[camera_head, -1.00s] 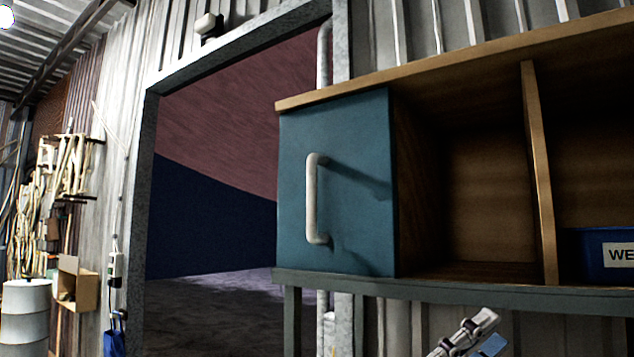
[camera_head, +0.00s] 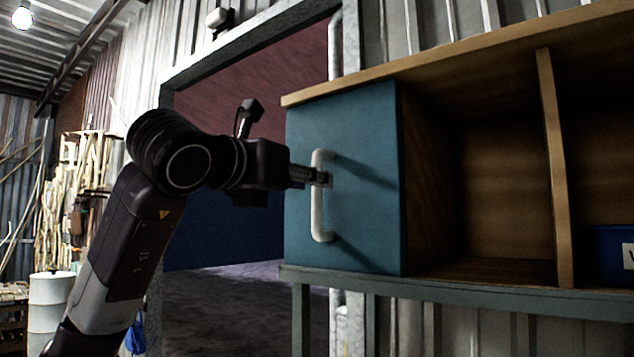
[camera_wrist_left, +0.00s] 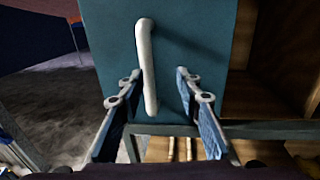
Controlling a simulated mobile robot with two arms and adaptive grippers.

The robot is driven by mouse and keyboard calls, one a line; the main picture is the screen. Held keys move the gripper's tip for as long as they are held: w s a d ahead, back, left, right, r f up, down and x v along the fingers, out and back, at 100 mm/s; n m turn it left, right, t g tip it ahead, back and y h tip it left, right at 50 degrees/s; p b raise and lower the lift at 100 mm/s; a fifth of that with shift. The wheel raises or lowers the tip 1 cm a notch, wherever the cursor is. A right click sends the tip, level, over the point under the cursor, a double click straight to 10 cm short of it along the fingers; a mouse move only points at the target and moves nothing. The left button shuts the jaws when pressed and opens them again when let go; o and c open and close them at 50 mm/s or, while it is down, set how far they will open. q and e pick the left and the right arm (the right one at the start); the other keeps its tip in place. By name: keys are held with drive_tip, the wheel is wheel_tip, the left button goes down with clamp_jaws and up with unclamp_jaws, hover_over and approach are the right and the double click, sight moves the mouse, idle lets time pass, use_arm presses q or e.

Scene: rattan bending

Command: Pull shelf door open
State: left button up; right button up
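The teal shelf door (camera_head: 365,185) is shut across the left compartment of the wooden shelf (camera_head: 470,80). Its white vertical bar handle (camera_head: 317,212) stands out from the door. My left gripper (camera_head: 324,178) is at the upper part of the handle in the head view. In the left wrist view my left gripper (camera_wrist_left: 163,82) is open, with one finger on each side of the handle (camera_wrist_left: 147,70); the handle is closer to the left finger. Whether a finger touches it I cannot tell. My right gripper is not in view.
The open compartments right of the door hold a blue bin (camera_head: 612,250). A doorway (camera_head: 225,240) opens left of the shelf. A white barrel (camera_head: 52,300) and a rack of rattan poles (camera_head: 85,195) stand far left.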

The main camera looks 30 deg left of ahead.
use_arm(q)
drive_tip(key=shift+n+y, duration=0.4)
drive_tip(key=shift+y, duration=0.1)
drive_tip(key=w+a+p, duration=0.1)
drive_tip(key=w, duration=0.1)
drive_tip(key=w+p, duration=0.1)
drive_tip(key=w, duration=0.1)
drive_tip(key=w+a+p, duration=0.1)
drive_tip(key=w, duration=0.1)
drive_tip(key=shift+a+r, duration=0.3)
drive_tip(key=shift+r, duration=0.1)
drive_tip(key=shift+w+p, duration=0.35)
drive_tip(key=shift+w, duration=0.15)
drive_tip(key=shift+f, duration=0.1)
clamp_jaws()
